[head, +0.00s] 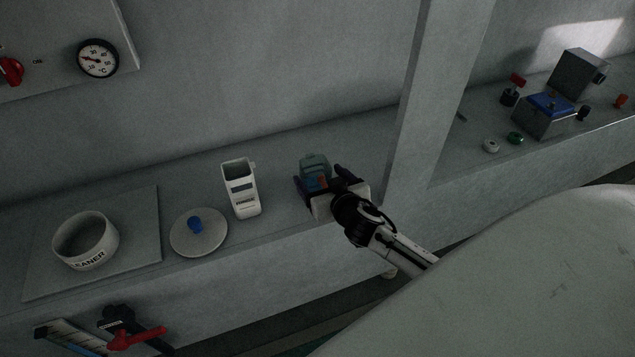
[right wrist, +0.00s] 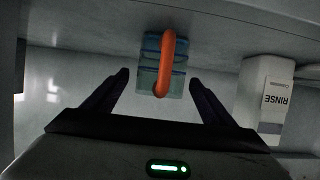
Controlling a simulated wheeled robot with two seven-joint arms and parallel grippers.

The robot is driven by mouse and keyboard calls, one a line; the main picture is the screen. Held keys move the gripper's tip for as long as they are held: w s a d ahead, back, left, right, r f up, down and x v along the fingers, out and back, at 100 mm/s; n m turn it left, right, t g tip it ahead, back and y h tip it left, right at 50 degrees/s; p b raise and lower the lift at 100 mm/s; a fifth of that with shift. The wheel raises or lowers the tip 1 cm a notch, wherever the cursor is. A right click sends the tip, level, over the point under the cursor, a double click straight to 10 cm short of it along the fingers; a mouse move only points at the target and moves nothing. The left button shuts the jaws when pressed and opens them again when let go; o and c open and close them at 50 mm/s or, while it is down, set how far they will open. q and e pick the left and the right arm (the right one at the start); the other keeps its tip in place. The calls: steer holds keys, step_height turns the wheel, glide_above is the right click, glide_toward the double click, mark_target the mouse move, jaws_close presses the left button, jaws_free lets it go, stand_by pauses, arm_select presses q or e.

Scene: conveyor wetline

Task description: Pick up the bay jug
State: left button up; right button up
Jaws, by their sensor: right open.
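The jug (head: 314,163) is a see-through blue-grey vessel standing on the counter in the head view. In the right wrist view the jug (right wrist: 150,64) shows an orange handle (right wrist: 167,62) facing my gripper. My right gripper (head: 318,179) is open, with its dark fingers pointing at the jug. In the right wrist view the right gripper (right wrist: 159,77) has one finger on each side of the jug, with gaps visible between fingers and jug. Part of the jug is hidden behind the gripper in the head view. My left gripper is not in view.
A round lid with blue knob (head: 195,225) and a CLEANER bowl (head: 87,243) lie further left. A grey post (head: 428,95) rises right of my gripper.

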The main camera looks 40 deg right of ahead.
steer(key=shift+x, duration=1.05)
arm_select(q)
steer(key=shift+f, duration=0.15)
arm_select(e)
steer(key=c, duration=1.2)
steer(key=shift+r, duration=0.2)
steer(key=shift+c, duration=0.2)
steer(key=shift+r+p, duration=0.45)
steer(key=shift+r, duration=0.85)
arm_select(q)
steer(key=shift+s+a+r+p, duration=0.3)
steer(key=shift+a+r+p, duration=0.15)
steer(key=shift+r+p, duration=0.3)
arm_select(e)
step_height(320, 180, up, 7)
